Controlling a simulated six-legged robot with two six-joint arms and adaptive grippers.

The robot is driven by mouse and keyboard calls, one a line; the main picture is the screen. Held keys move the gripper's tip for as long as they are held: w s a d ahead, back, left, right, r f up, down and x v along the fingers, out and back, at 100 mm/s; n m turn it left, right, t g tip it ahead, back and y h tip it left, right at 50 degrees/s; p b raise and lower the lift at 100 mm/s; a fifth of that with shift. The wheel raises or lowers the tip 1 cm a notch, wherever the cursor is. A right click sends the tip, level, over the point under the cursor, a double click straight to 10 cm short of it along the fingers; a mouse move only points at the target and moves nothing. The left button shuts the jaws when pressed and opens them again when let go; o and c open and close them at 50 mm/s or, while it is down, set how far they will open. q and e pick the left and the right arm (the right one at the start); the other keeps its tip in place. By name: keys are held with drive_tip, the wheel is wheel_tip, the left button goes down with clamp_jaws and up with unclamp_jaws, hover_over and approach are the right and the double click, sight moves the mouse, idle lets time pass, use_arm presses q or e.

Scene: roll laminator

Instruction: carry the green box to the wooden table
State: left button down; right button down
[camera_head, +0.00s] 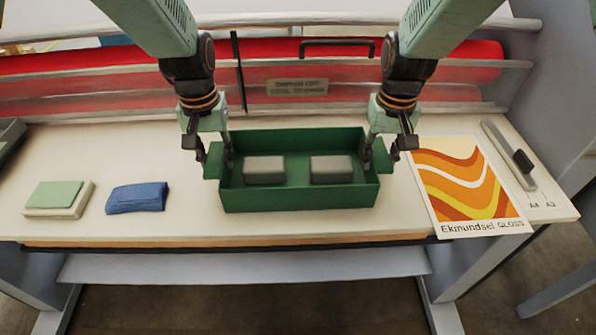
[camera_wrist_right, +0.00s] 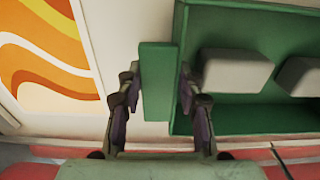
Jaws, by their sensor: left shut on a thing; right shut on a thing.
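The green box (camera_head: 300,200) is an open tray standing on the laminator's pale bed, with two grey blocks (camera_head: 264,170) (camera_head: 331,169) inside. My left gripper (camera_head: 214,160) is shut on the box's left handle. My right gripper (camera_head: 381,156) is shut on its right handle. In the right wrist view the fingers of my right gripper (camera_wrist_right: 160,95) sit on both sides of the green handle plate (camera_wrist_right: 157,80), beside the box wall (camera_wrist_right: 182,60). I cannot see the wooden table for certain in either view.
A blue cloth (camera_head: 137,198) and a pale green pad on a cream block (camera_head: 55,197) lie to the left. An orange wavy print (camera_head: 468,190) and a metal ruler-like trimmer (camera_head: 510,155) lie to the right. The red roller (camera_head: 60,85) runs behind the box.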

use_arm(q)
drive_tip(key=shift+s+f, duration=0.2)
drive_tip(key=shift+f, duration=0.05)
use_arm(e)
drive_tip(key=shift+s+f, duration=0.2)
use_arm(q)
drive_tip(key=shift+r, duration=0.15)
use_arm(e)
drive_tip(key=shift+r, duration=0.1)
use_arm(q)
drive_tip(key=shift+r+p, duration=0.1)
drive_tip(key=shift+p, duration=0.2)
use_arm(e)
drive_tip(key=shift+r, duration=0.15)
